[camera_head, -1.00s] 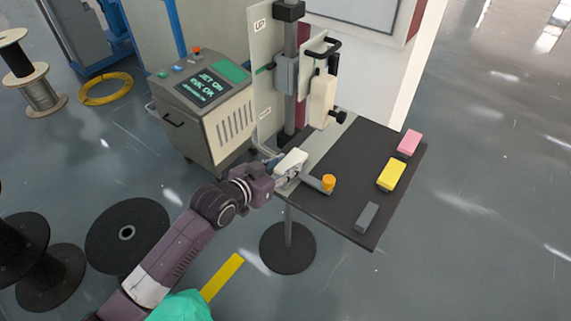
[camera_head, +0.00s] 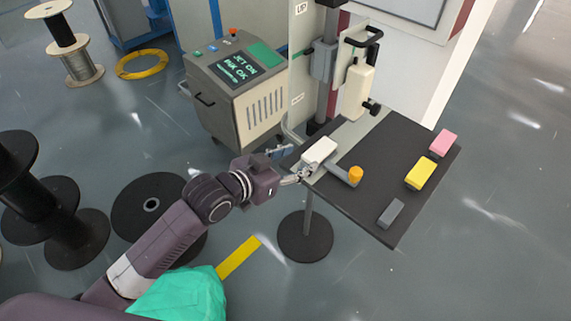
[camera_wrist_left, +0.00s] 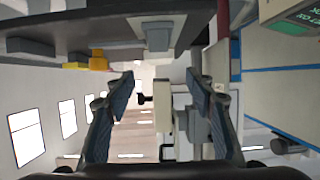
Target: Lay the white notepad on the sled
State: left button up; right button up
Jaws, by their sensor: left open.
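The white notepad (camera_head: 320,151) lies at the near left end of the table in the head view. It is on or over the pale strip there, apparently the sled (camera_head: 307,168), which is mostly hidden. My left gripper (camera_head: 301,176) is just left of and below the notepad, with its fingers pointing at it. In the left wrist view my left gripper (camera_wrist_left: 160,90) is open, with nothing between its fingertips. I cannot tell the notepad clearly in that view. My right gripper is not in view.
The dark table (camera_head: 375,205) holds a grey bar with an orange knob (camera_head: 356,174), a grey block (camera_head: 390,213), a yellow block (camera_head: 420,173) and a pink block (camera_head: 443,142). A post-mounted cream device (camera_head: 357,88) stands behind. A console (camera_head: 235,95) is at back left.

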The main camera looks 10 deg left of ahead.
pick_arm(q)
jog(key=shift+v, duration=2.3)
jog(key=shift+f, duration=0.1)
jog(key=w+a+f+n+y, duration=0.2)
jog(key=a+f, duration=0.2)
jog(key=f, duration=0.6)
jog(key=s+a+f+n+g+y, duration=0.1)
jog(key=s+a+f, duration=0.25)
jog(key=f, duration=0.55)
jog(key=s+a+f+n+g+y, duration=0.15)
jog(key=a+f, duration=0.25)
jog(key=f, duration=0.5)
jog(key=s+a+f+g+y, duration=0.1)
jog(key=s+a+f+y, duration=0.15)
jog(key=f, duration=0.65)
jog(key=s+a+f+g, duration=0.2)
jog(key=s+f, duration=0.6)
jog(key=s, duration=0.2)
jog(key=s+a+f+g, duration=0.2)
jog(key=s+f, duration=0.5)
jog(key=s, duration=0.3)
jog(key=s+f+g, duration=0.1)
jog(key=s+f, duration=0.2)
jog(key=s, duration=0.6)
jog(key=s+d+f+g+y, duration=0.1)
jog(key=s+f, duration=0.2)
jog(key=s, duration=0.6)
jog(key=shift+s+f, duration=0.15)
jog(key=shift+s, duration=0.2)
